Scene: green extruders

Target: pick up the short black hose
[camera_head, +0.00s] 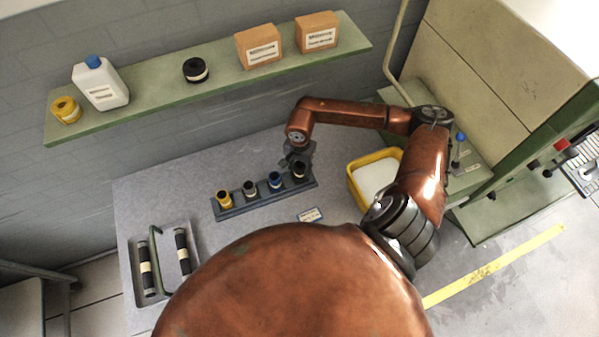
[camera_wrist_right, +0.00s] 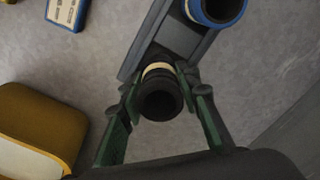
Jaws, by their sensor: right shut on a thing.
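The short black hose (camera_wrist_right: 160,96), with a cream band, stands at the right end of the dark rack (camera_head: 265,200). In the head view the short black hose (camera_head: 299,172) is partly covered by my right gripper (camera_head: 298,162). In the right wrist view the two green fingers of my right gripper (camera_wrist_right: 164,92) are shut on it, one on each side. I cannot tell whether it still sits in its rack place or is slightly raised. My left gripper is not in view.
Blue (camera_head: 275,180), dark grey (camera_head: 250,189) and yellow (camera_head: 224,199) hoses stand in the rack. A yellow bin (camera_head: 354,185) is right of it. A tray (camera_head: 141,297) with longer black hoses lies at left. A green shelf (camera_head: 220,82) runs behind.

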